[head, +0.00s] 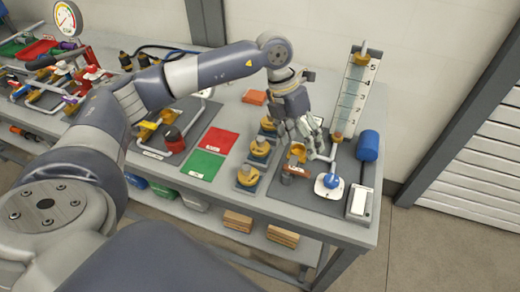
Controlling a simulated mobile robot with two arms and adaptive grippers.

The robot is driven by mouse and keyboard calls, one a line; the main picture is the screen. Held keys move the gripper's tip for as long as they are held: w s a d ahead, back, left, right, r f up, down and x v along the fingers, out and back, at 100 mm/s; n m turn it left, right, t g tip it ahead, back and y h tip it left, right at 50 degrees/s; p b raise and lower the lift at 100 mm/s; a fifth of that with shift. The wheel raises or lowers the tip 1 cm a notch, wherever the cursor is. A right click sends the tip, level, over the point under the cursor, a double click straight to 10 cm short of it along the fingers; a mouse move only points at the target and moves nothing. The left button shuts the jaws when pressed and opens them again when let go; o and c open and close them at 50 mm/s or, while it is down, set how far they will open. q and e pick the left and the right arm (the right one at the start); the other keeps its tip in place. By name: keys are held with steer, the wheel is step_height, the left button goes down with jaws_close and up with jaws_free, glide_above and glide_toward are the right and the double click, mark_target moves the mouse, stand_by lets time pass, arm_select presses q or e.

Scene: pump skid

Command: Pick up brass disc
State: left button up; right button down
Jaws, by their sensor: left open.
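Several brass-coloured round pieces sit near the right end of the bench. Three form a row on small grey blocks: a near one (247,177), a middle one (260,149) and a far one (268,124). Another brass piece (297,153) sits right of the row, at a brown fitting. I cannot tell which is the brass disc. My left gripper (308,140) points down just above and behind this last piece, with its fingers open. Whether it touches the piece is unclear. My right gripper is out of view.
A tall graduated level gauge (358,90), a blue cylinder (368,146) and a white-plated blue knob (330,183) stand close right of the gripper. Red (219,140) and green (205,165) mats lie flat to the left. The bench's front edge is near the row.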

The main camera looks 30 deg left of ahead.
arm_select(q)
steer(key=a+r+n+y, duration=0.15)
steer(key=a+y, duration=0.25)
steer(key=a, duration=0.7)
steer(key=p, duration=0.1)
glide_above(260, 140)
step_height(260, 140, down, 4)
steer(key=shift+s+d+r+g, duration=0.1)
steer(key=shift+s+r+g, duration=0.1)
steer(key=shift+g, duration=0.1)
steer(key=shift+f, duration=0.35)
steer(key=shift+f+p, duration=0.6)
steer(key=f, duration=0.2)
steer(key=f+p, duration=0.1)
steer(key=shift+w+f, duration=0.2)
steer(key=shift+f, duration=0.5)
steer(key=shift+c, duration=0.6)
steer(key=c, duration=1.2)
